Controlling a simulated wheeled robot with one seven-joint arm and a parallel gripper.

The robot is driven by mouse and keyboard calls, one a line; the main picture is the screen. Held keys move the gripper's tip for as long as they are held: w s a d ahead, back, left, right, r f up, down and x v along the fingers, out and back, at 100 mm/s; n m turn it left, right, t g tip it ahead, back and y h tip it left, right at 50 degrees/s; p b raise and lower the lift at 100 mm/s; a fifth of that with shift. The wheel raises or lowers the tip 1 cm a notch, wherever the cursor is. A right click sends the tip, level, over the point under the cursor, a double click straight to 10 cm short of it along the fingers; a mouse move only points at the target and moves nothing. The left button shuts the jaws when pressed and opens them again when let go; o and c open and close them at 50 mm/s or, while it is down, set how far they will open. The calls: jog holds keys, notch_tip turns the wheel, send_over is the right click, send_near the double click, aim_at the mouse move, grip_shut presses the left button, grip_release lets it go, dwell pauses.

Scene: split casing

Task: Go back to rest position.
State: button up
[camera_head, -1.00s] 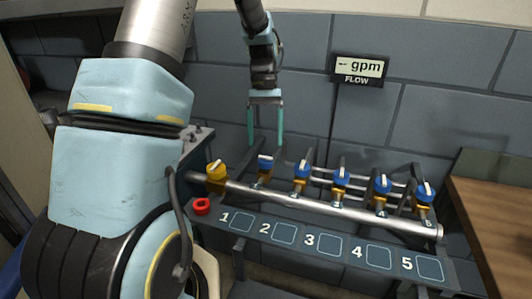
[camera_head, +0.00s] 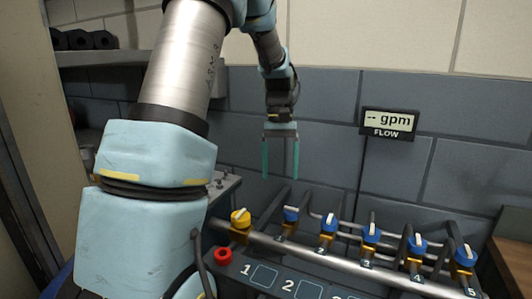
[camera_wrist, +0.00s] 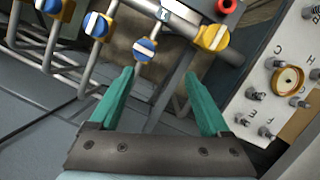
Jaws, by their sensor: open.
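My gripper (camera_head: 281,172) hangs with its two teal fingers pointing down, apart and with nothing between them. It is above and behind the left end of the valve manifold, near the wall. In the wrist view my gripper (camera_wrist: 160,95) is also open, with the blue valve knobs (camera_wrist: 145,48) and the yellow valve knob (camera_wrist: 213,37) beyond the fingertips. In the head view the yellow knob (camera_head: 240,217) is at the manifold's left end, with a row of blue knobs (camera_head: 329,222) to its right. The fingers touch none of them.
A red ring-shaped part (camera_head: 223,255) sits below the yellow knob. A flow display (camera_head: 390,123) reading "-- gpm" is on the wall. A panel with switches (camera_wrist: 280,85) stands beside the manifold. A wooden surface (camera_head: 511,252) is at the right.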

jog(key=s+a+f+t, duration=0.1)
jog(key=s+a, duration=0.1)
jog(key=a, duration=0.1)
jog(key=s+a+t, duration=0.1)
jog(key=s+a, duration=0.1)
jog(key=a, duration=0.1)
jog(key=s+a+f, duration=0.1)
jog(key=a, duration=0.2)
jog(key=shift+s+a+f+t, duration=0.3)
jog(key=shift+s+a+t, duration=0.1)
jog(key=s+a, duration=0.1)
jog(key=s, duration=0.1)
jog(key=s+a+f+t, duration=0.1)
jog(key=s+a, duration=0.1)
jog(key=s+a+f+t, duration=0.1)
jog(key=s+a, duration=0.1)
jog(key=shift+w, duration=0.1)
jog(key=shift+d, duration=0.1)
dwell(0.7)
